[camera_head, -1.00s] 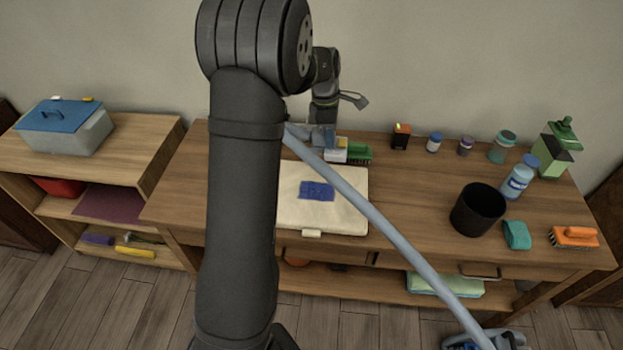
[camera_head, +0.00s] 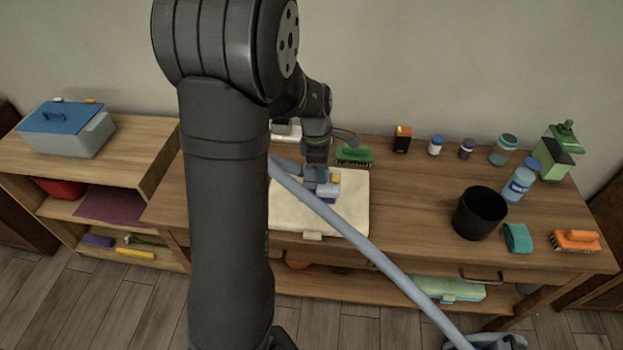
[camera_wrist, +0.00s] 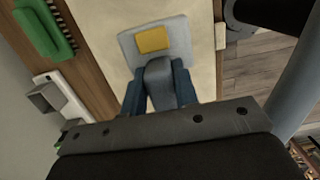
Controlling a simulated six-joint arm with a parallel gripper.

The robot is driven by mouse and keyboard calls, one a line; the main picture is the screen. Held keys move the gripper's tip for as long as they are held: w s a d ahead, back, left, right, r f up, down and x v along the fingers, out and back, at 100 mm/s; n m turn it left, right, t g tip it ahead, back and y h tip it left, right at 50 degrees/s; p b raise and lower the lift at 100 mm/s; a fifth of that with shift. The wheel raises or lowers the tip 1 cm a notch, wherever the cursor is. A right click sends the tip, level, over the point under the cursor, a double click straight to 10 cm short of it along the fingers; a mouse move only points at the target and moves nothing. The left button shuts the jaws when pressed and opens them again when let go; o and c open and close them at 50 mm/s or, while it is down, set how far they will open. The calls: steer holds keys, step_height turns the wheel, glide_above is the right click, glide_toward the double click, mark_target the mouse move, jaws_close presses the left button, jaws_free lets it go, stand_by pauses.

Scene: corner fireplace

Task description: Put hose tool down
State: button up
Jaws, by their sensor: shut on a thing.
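My gripper (camera_head: 320,178) is shut on a light grey tool with a yellow patch (camera_head: 333,181), which I take to be the hose tool. In the wrist view, the blue fingers of my gripper (camera_wrist: 158,94) clasp its darker grey neck, and its flat head (camera_wrist: 178,38) points away from me. The tool is over the cream pad (camera_head: 348,212) on the wooden table. I cannot tell whether it touches the pad. The blue patch on the pad is hidden by my gripper and the tool. A blue-grey hose (camera_head: 375,256) runs from behind my arm down to a floor unit (camera_head: 487,341).
A green brush (camera_head: 355,155) lies behind the pad. A black cup (camera_head: 480,213), teal sponge (camera_head: 518,238), orange brush (camera_head: 576,240) and several bottles stand to the right. The table between pad and cup is clear, though the hose crosses its front edge.

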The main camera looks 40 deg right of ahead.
steer(key=shift+w+a+f, duration=0.1)
steer(key=shift+w+f, duration=0.5)
steer(key=shift+f, duration=0.45)
steer(key=shift+w+a+f, duration=0.1)
steer(key=shift+w+f, duration=0.55)
steer(key=shift+f, duration=0.35)
steer(key=shift+w+a+f, duration=0.1)
steer(key=shift+w+f, duration=0.5)
steer(key=shift+f, duration=0.45)
steer(key=shift+f, duration=0.2)
steer(key=o, duration=0.9)
steer(key=shift+r, duration=0.1)
steer(key=r, duration=0.8)
steer(key=w+a+r, duration=0.1)
steer(key=r, duration=0.3)
steer(key=shift+r, duration=0.1)
